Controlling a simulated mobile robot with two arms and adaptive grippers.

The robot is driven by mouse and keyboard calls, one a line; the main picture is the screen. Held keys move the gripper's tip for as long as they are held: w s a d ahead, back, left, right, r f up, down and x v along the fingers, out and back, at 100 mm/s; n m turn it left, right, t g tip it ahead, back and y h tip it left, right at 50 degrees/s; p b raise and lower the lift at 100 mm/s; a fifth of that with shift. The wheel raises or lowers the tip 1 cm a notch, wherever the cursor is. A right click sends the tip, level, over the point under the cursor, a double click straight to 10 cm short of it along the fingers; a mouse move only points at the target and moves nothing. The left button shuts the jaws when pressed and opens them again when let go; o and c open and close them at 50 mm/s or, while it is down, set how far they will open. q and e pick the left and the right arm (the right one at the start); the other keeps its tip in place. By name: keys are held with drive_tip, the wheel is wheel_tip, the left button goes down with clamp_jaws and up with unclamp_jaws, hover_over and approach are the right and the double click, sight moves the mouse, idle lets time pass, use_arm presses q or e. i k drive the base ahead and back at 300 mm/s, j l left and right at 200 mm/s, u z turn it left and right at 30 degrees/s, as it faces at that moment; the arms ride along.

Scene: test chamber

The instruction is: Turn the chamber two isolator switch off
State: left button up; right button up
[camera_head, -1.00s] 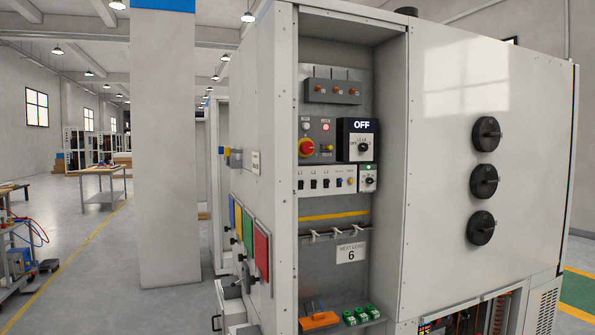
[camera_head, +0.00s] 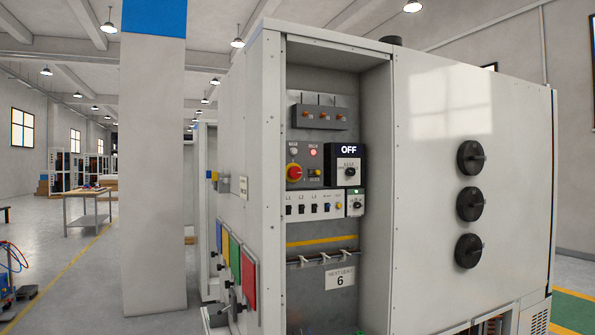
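A grey cabinet with an open recess holds the controls. Three round black rotary handles, upper (camera_head: 470,157), middle (camera_head: 470,204) and lower (camera_head: 468,251), sit in a column on the flat panel at the right. No label that I can read says which one is the chamber two isolator. Neither gripper is in view.
Coloured panels (camera_head: 235,267) hang on the cabinet's left side. A pillar (camera_head: 153,180) stands left of it. Open floor lies further left.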

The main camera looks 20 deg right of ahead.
sight(295, 172)
drive_tip(key=i+l, duration=0.1)
drive_tip(key=l, duration=0.3)
drive_tip(key=i+l, duration=0.1)
drive_tip(key=l, duration=0.25)
drive_tip(key=i+l, duration=0.15)
drive_tip(key=l, duration=0.25)
drive_tip(key=i+l, duration=0.1)
drive_tip(key=l, duration=0.3)
